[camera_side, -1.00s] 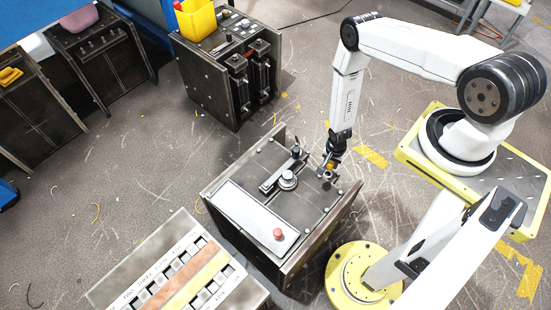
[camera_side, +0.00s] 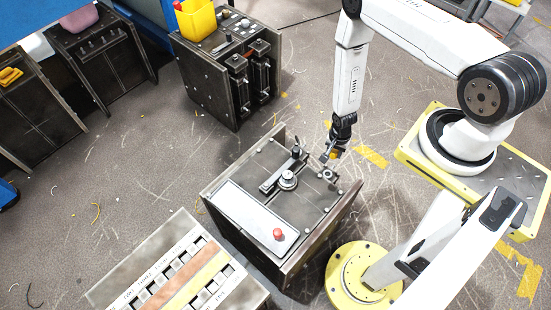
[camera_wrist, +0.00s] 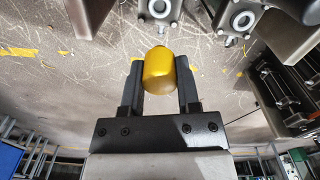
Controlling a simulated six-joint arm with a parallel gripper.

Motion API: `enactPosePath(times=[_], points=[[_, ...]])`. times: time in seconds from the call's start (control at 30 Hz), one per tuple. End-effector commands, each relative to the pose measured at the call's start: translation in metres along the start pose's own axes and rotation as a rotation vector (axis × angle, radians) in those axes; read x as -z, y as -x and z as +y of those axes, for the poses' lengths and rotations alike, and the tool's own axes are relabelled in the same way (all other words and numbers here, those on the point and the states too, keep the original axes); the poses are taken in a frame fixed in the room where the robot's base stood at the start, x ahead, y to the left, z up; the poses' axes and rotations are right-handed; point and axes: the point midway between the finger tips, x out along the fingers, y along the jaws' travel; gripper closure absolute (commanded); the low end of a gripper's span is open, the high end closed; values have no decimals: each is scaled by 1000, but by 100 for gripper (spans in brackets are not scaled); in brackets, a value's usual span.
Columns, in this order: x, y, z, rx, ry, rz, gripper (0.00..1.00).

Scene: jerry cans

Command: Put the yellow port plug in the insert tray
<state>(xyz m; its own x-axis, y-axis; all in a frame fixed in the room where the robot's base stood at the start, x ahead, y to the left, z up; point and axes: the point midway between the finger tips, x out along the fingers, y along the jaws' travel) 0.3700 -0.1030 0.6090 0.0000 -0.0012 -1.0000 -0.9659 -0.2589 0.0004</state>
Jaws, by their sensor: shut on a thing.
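The yellow port plug (camera_wrist: 158,72) is a short rounded cylinder between the two dark fingers of my gripper (camera_wrist: 159,80) in the wrist view. My gripper is shut on it. In the side view my gripper (camera_side: 331,154) holds the plug above the back right edge of the dark metal box, near a small round port fitting (camera_side: 328,175). The insert tray (camera_side: 200,277), with rows of square slots and orange and yellow strips, lies at the bottom left of the side view. It is partly cut off by the frame edge.
The dark metal box (camera_side: 317,221) carries a round knob (camera_side: 288,180), a lever and a white panel with a red button (camera_side: 278,234). A second dark unit (camera_side: 225,75) with a yellow bin (camera_side: 197,20) stands behind. Scratched open floor (camera_side: 120,180) lies to the left.

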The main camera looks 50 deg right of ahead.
Motion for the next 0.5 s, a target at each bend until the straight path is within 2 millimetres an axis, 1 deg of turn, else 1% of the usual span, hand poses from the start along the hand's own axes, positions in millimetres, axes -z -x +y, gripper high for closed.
enactPosePath(times=[0.03,0.3,0.5], points=[[1,11,-1,2,0,1,100],[1,64,-1,2,0,1,100],[0,94,0,1,0,1,100]])
